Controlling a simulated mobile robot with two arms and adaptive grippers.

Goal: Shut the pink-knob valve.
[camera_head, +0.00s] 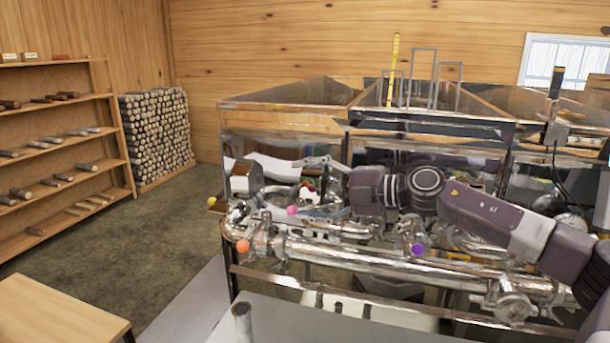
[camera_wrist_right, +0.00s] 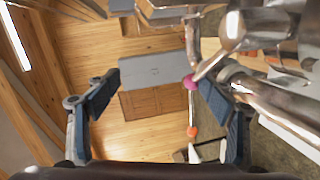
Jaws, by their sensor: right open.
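The pink knob (camera_head: 292,210) is a small ball at the left end of the evaporator's pipework. In the right wrist view the pink knob (camera_wrist_right: 190,82) sits on the end of a tapered metal lever. My right gripper (camera_head: 299,185) reaches in from the right, just above and beside the pink knob. Its two fingers are spread wide and hold nothing. In the right wrist view the knob shows close beside the right-hand finger, on its inner side; I cannot tell whether they touch. My left gripper is not in view.
An orange knob (camera_head: 242,245) is nearby, lower left, and a purple knob (camera_head: 417,249) is farther right. A yellow knob (camera_head: 211,201) is at the far left. Shiny pipes (camera_head: 350,258) run below my right arm. The evaporator's metal pan (camera_head: 290,107) rises behind. Open floor lies left.

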